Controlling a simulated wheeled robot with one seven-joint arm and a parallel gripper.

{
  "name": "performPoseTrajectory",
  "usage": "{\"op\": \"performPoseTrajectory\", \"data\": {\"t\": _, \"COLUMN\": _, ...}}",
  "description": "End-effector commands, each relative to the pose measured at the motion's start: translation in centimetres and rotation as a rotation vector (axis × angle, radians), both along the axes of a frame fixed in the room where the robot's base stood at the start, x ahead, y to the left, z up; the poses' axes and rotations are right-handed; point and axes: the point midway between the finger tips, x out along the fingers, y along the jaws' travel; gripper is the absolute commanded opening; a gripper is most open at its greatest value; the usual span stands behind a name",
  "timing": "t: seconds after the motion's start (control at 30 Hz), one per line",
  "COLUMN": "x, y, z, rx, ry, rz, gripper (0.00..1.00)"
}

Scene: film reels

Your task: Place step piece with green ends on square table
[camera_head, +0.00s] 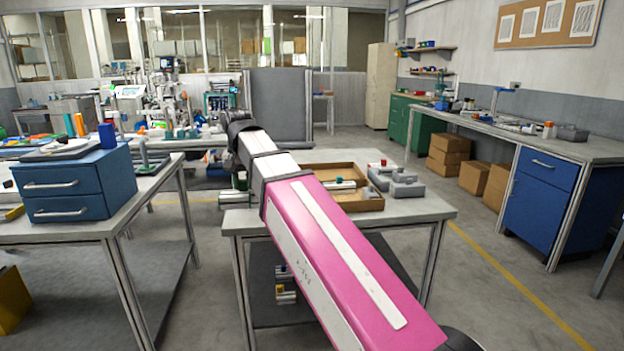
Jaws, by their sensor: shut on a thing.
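My arm reaches from the bottom right up to the left, over the square table (415,208). Its dark wrist bends down at the table's back left corner. My gripper (238,176) is mostly hidden below the wrist and behind the arm. It is shut on a small piece with green showing, apparently the step piece with green ends (234,198). The piece is at the table's back left edge. I cannot tell whether it touches the top.
A brown tray (366,203) with small parts and grey blocks (402,186) occupy the table's back right. More small pieces (286,293) lie on its lower shelf. A bench with a blue drawer unit (62,188) stands left.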

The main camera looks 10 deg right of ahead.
Motion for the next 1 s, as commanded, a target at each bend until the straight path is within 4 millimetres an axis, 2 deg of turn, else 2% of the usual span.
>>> {"op": "performPoseTrajectory", "data": {"t": 0.17, "x": 1.4, "y": -0.3, "z": -0.9, "rx": -0.001, "ry": 0.002, "rz": -0.002, "gripper": 0.0}}
{"op": "performPoseTrajectory", "data": {"t": 0.6, "x": 9.1, "y": -3.9, "z": -5.9, "rx": 0.0, "ry": 0.001, "rz": -0.003, "gripper": 0.0}}
{"op": "performPoseTrajectory", "data": {"t": 0.8, "x": 10.4, "y": -4.6, "z": -6.9, "rx": 0.0, "ry": 0.0, "rz": -0.001, "gripper": 0.0}}
{"op": "performPoseTrajectory", "data": {"t": 1.0, "x": 10.4, "y": -4.6, "z": -8.2, "rx": 0.0, "ry": 0.001, "rz": 0.0, "gripper": 0.0}}
